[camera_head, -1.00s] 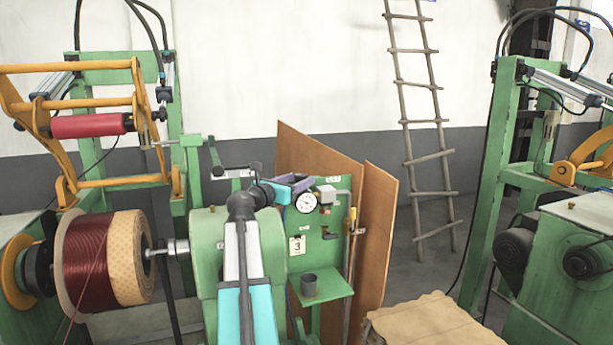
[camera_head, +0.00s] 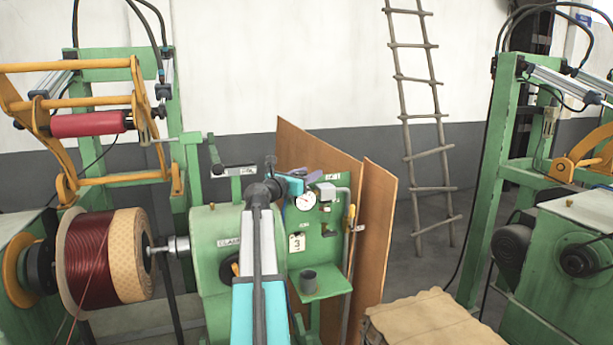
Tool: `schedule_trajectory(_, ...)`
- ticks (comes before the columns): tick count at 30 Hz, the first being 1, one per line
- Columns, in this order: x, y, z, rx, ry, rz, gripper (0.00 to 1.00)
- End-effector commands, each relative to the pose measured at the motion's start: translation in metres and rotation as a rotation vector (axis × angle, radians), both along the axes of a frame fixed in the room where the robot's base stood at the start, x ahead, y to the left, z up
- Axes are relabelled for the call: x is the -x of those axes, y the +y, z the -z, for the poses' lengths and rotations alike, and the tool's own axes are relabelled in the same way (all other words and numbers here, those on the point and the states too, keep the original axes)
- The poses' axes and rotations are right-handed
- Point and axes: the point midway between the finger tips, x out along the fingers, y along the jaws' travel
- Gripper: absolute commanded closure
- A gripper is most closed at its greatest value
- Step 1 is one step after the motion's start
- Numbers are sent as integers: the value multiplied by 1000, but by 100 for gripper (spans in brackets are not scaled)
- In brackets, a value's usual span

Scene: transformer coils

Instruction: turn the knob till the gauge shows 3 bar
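The round white gauge (camera_head: 305,201) sits on the upper part of the green panel (camera_head: 322,250). Its needle is too small to read. A white card (camera_head: 297,242) marked 3 hangs below it. A small grey box (camera_head: 327,191) with dark fittings (camera_head: 326,209) is just right of the gauge; I cannot tell which part is the knob. My arm reaches up from the bottom, and its cyan wrist is at the gauge's upper left. My gripper (camera_head: 308,174) is small and partly hidden just above the gauge; its fingers cannot be made out, nor any contact.
Brown boards (camera_head: 374,235) lean behind the panel. A wire coil (camera_head: 90,258) is on the winding machine at left. A sack-like stack (camera_head: 425,322) is at lower right, and a ladder (camera_head: 418,120) leans on the wall.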

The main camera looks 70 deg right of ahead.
Motion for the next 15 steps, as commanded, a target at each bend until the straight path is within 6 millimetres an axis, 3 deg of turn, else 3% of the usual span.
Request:
schedule_trajectory(1, 0, 0, 0, 0, 0, 0, 69)
schedule_trajectory(5, 0, 0, 0, 0, 0, 0, 89)
schedule_trajectory(6, 1, 22, 1, 1, -1, -3, 89)
schedule_trajectory(9, 0, 5, 0, 0, 0, 2, 88)
schedule_trajectory(15, 0, 0, -1, 1, 1, 3, 88)
